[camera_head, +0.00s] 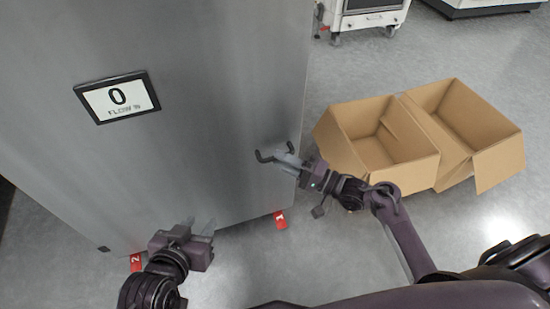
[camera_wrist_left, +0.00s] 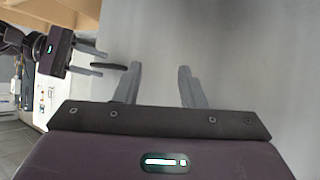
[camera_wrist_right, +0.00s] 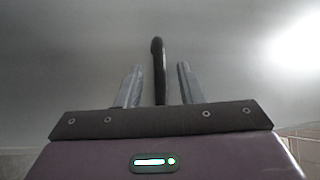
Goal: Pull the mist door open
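The mist door is the tall brushed-grey metal front (camera_head: 210,100) filling the left of the head view. Its black curved handle (camera_head: 263,157) sits near the right edge. My right gripper (camera_head: 286,160) is at the handle. In the right wrist view, the handle (camera_wrist_right: 159,65) stands between the two open fingers, with a gap on each side. My left gripper (camera_head: 203,232) is low in front of the metal front, away from the handle. In the left wrist view its fingers (camera_wrist_left: 158,80) are apart with nothing between them; the handle (camera_wrist_left: 108,66) shows beyond, beside my right gripper.
A display (camera_head: 117,98) reading 0 FLOW % is on the grey front. Two open cardboard boxes (camera_head: 390,165) stand on the floor to the right, close to my right arm. Red floor tags (camera_head: 281,220) lie at the base. A white wheeled cart (camera_head: 372,17) stands behind.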

